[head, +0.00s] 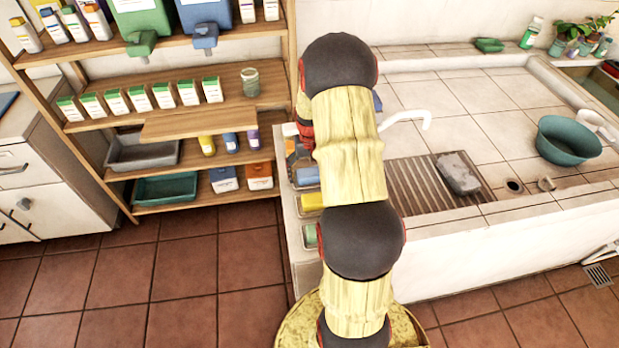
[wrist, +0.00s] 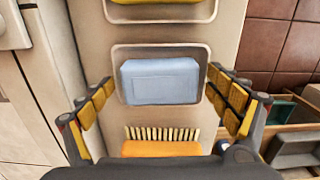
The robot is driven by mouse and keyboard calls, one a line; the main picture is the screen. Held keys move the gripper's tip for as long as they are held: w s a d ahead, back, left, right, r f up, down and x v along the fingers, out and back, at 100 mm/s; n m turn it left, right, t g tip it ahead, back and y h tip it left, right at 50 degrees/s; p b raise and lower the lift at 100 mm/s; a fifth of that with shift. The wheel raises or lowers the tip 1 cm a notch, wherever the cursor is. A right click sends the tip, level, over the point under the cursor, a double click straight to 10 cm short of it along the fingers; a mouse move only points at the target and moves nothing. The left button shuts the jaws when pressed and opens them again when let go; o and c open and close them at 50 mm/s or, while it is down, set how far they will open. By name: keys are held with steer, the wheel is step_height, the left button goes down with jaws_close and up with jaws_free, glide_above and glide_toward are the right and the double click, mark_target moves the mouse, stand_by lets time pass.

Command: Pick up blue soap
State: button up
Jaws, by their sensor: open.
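The blue soap (wrist: 160,82) is a pale blue block lying in a shallow rimmed dish (wrist: 117,56) in the wrist view. In the head view the soap (head: 307,176) shows at the left edge of the washbasin counter, partly hidden by my arm. My gripper (wrist: 162,85) is open and empty, with one yellow-padded finger to the left of the soap and one to the right. The soap lies between the fingers as seen by the wrist camera; I cannot tell the height gap. In the head view my arm hides most of the gripper.
A yellow soap (head: 312,200) and a green soap (head: 310,235) lie in neighbouring dishes. An orange brush (wrist: 162,148) lies on the other side of the blue soap. A wooden shelf (head: 200,126) with bottles and boxes stands left. A grey stone (head: 458,174) and a green basin (head: 568,142) are right.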

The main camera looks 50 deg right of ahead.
mark_target(309, 172)
steer(key=shift+r, duration=0.1)
steer(key=c, duration=1.4)
steer(key=shift+o, duration=0.2)
step_height(309, 172, up, 10)
steer(key=p, duration=0.3)
steer(key=o, duration=0.7)
steer(key=c, duration=0.8)
